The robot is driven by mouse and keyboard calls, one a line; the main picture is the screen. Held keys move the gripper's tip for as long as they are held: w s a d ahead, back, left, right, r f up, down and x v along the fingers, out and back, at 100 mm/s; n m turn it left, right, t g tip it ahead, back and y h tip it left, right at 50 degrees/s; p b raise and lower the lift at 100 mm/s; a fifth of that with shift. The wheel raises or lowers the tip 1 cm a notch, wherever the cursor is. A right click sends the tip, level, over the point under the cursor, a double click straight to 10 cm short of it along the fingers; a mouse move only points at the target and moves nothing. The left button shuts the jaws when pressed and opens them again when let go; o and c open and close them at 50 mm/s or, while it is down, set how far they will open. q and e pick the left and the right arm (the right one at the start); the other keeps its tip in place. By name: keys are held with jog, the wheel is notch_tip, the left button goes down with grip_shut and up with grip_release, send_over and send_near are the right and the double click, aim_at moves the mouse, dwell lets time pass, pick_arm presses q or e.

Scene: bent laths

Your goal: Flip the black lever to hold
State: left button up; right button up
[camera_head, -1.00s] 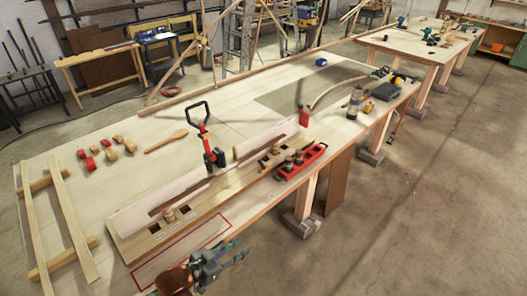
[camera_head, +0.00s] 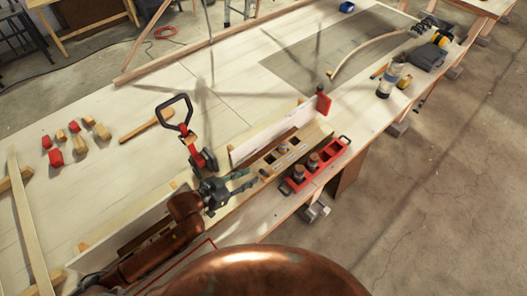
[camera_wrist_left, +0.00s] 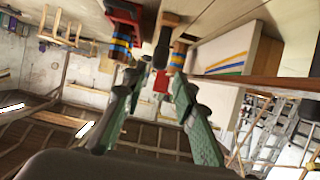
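A large black loop handle (camera_head: 174,108) on a red stem stands upright over a black and red base beside the white fence board (camera_head: 275,130). My left gripper (camera_head: 251,180) is open and empty over the slotted wooden board, right of and nearer than that base. In the left wrist view its green fingers (camera_wrist_left: 155,78) are apart. A slim dark upright piece (camera_wrist_left: 162,52) lies in line between them, near a blue-and-yellow-banded peg (camera_wrist_left: 178,58); I cannot tell whether it is a lever or how far off it is. My right gripper is not in view.
A red tray (camera_head: 318,165) with banded pegs stands just right of the slotted board. A red post (camera_head: 323,103) stands at the fence's far end. Several small blocks and a wooden mallet-like tool (camera_head: 146,127) lie on the left.

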aim_at(259, 172)
pick_arm(q)
jog(key=x, duration=0.3)
jog(key=shift+w+d, duration=0.2)
jog(key=shift+d, duration=0.25)
jog(key=x, duration=0.2)
jog(key=shift+w+f, duration=0.2)
jog(key=shift+w, duration=0.15)
jog(key=shift+w+d+f, duration=0.2)
jog(key=shift+w+d, duration=0.05)
jog(key=shift+d, duration=0.25)
jog(key=c, duration=0.7)
grip_shut()
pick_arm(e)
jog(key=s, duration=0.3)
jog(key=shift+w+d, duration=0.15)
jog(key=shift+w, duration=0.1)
